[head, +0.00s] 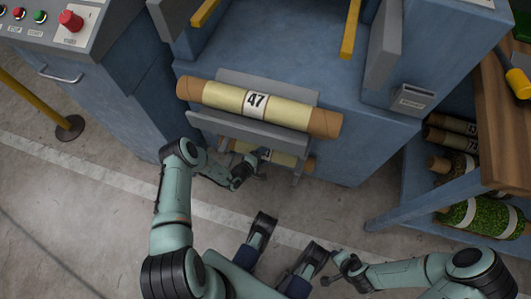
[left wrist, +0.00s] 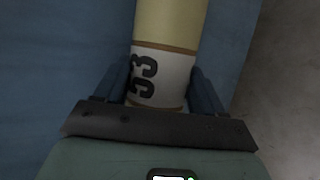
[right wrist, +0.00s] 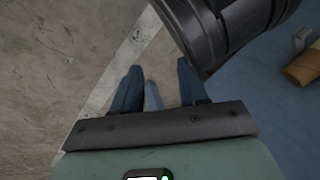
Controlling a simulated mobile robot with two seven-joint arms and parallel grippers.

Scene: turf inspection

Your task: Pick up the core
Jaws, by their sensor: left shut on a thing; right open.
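A pale yellow core with brown ends and a white band marked 47 (head: 220,97) lies in the upper grey cradle on the blue machine. Below it, a second yellow core (head: 284,159) lies by the lower grey bracket, partly hidden by the upper cradle and my left gripper (head: 262,155). In the left wrist view this core (left wrist: 168,25) has a white band marked 53, with the fingers on either side of the band. My left gripper is shut on it. My right gripper (right wrist: 152,85) is open and empty over the floor; it also shows in the head view (head: 330,279).
A shelf (head: 390,216) at the right holds several brown-ended cores (head: 440,136) and green turf rolls (head: 462,213) under a wooden top (head: 500,120). A control panel with a red button (head: 70,22) and a yellow post (head: 35,98) stand at left.

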